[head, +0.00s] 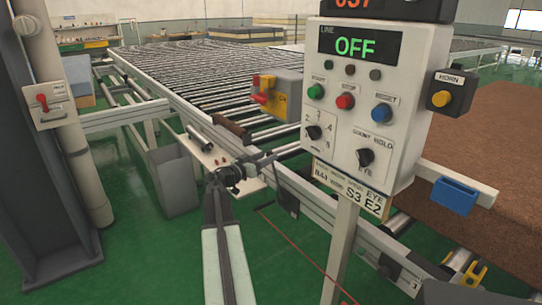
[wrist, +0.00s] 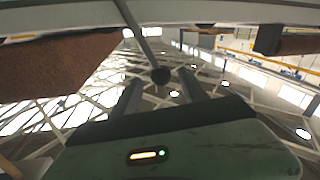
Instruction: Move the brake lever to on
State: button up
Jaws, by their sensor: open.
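The knob shows between and just beyond the two finger tips, with no clear contact. My gripper (wrist: 162,86) is open and empty, its two grey fingers on either side of the knob in the picture. In the head view my gripper (head: 232,174) is at the end of my outstretched arm, beside the conveyor's near side rail. The lever is hard to pick out there, and no on or off marking for it is readable.
A control panel (head: 368,100) reading OFF stands right of my arm. The roller conveyor (head: 215,72) lies behind. A white shelf (head: 205,150) with tools, a yellow-red box (head: 279,97) and a grey bin (head: 174,180) are near. A brown mattress (head: 490,165) is at right.

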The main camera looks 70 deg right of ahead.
jog(key=x, duration=0.3)
jog(key=shift+s+d, duration=0.1)
jog(key=shift+d, duration=0.1)
grip_shut()
jog(key=shift+f, duration=0.1)
dwell(1.1)
